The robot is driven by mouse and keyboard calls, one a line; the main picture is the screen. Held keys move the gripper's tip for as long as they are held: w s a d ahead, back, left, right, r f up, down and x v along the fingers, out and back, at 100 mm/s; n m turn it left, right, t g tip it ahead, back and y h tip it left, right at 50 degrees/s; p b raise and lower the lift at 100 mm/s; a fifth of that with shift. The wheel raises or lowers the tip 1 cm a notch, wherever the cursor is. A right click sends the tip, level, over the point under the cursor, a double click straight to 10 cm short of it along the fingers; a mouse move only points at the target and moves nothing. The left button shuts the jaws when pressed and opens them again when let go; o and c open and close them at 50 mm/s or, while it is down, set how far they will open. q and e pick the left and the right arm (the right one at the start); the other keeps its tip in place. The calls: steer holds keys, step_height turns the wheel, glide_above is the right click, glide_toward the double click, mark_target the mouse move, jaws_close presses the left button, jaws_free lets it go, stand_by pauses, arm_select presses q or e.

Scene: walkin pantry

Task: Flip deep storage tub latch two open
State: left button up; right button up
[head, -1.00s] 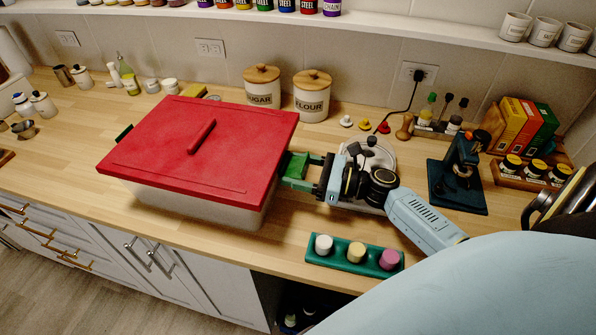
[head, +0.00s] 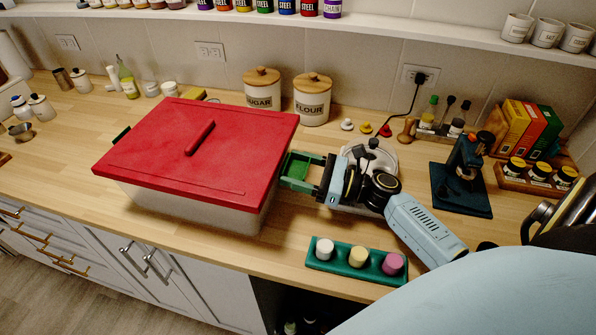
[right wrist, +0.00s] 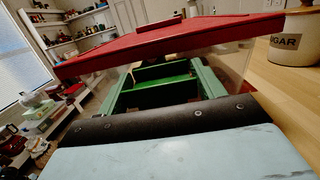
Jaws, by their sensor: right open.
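The deep storage tub has a translucent white body (head: 190,208) and a red lid (head: 165,140) with a bar handle. My left gripper is out of view.
A green tray (head: 358,264) with three capped jars lies in front of my right arm. Sugar (head: 262,89) and flour (head: 312,99) canisters stand behind the tub. A white plate-like object (head: 372,160) and a dark blue stand (head: 460,180) are close by. Counter left of the tub is largely clear.

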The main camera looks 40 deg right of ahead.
mark_target(298, 171)
step_height(298, 171, up, 9)
steer(key=shift+p, duration=0.65)
